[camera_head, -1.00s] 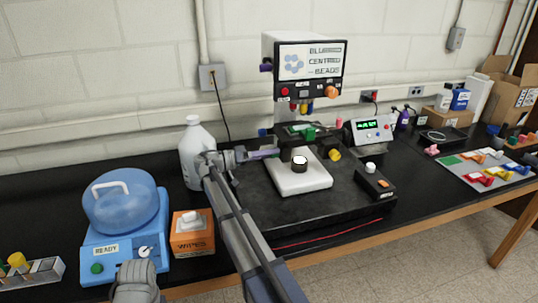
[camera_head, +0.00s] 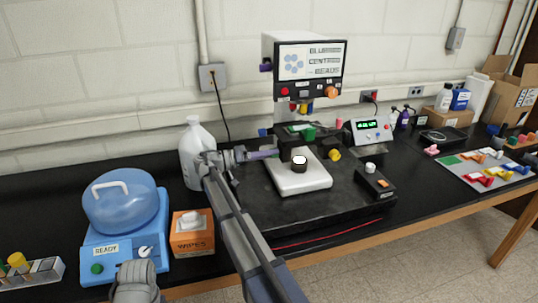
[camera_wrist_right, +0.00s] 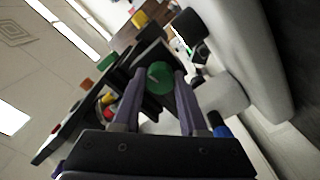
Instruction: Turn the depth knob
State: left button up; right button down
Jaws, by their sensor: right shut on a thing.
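The bench machine (camera_head: 310,70) stands at the back centre, with a sign, a dark control face and a dark block (camera_head: 290,147) above a white plate. My right gripper (camera_head: 277,153) reaches in from the front, its purple fingers at the left of this block. In the right wrist view a round green knob (camera_wrist_right: 159,78) with a white mark sits between the fingers of the right gripper (camera_wrist_right: 158,75), which is shut on it. The contact is hidden in the head view. I cannot tell any label on the knob. My left gripper is not in view.
A white jug (camera_head: 195,155) stands just left of my right gripper. A wipes box (camera_head: 192,235) and a blue-lidded device (camera_head: 122,215) are at the left. The white plate (camera_head: 300,182) carries a small dark round part. A black box (camera_head: 375,183) is at the right.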

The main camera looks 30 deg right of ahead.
jog(key=shift+n, duration=0.3)
jog(key=shift+c, duration=2.2)
grip_release()
jog(key=v, duration=0.7)
jog(key=shift+a, duration=0.4)
